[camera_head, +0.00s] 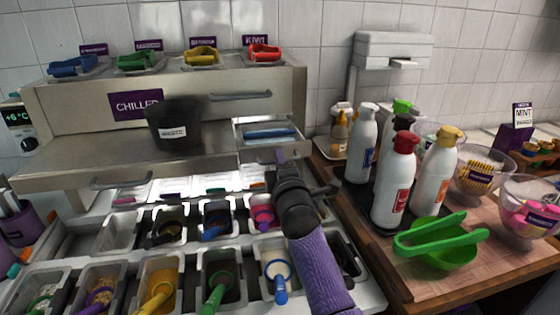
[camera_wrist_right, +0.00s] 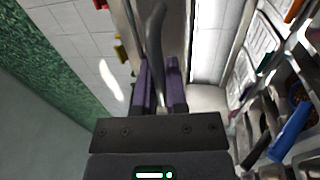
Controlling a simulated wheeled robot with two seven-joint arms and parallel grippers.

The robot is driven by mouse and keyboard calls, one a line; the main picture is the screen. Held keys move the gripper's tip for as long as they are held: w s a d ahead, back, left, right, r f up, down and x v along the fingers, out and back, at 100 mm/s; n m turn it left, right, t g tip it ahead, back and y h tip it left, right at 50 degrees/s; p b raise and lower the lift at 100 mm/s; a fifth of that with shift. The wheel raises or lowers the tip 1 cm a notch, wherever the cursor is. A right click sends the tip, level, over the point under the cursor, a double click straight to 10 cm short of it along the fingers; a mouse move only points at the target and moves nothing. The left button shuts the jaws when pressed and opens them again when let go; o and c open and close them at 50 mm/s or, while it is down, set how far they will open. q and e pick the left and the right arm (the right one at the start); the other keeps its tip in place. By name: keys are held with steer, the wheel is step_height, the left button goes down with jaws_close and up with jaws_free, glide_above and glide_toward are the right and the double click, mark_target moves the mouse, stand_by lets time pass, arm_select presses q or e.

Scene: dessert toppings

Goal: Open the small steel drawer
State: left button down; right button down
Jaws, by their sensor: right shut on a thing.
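The small steel drawer (camera_head: 240,143) is at the right end of the steel cabinet (camera_head: 70,110). It stands partly open, and a blue item (camera_head: 270,133) shows inside it. My right gripper (camera_head: 280,157) reaches up to the drawer's front from below. In the right wrist view, the purple fingers of my right gripper (camera_wrist_right: 160,85) are shut around a dark curved bar handle (camera_wrist_right: 155,35). The gripper hides most of this handle in the head view. My left gripper is out of view.
A black labelled bin (camera_head: 175,125) stands left of the drawer. Topping tubs with coloured scoops (camera_head: 217,218) lie below my right arm.

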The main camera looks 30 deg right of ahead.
steer(key=c, duration=0.7)
jaws_free()
steer(key=shift+w, duration=0.1)
steer(key=p+v, duration=0.2)
steer(key=v, duration=0.8)
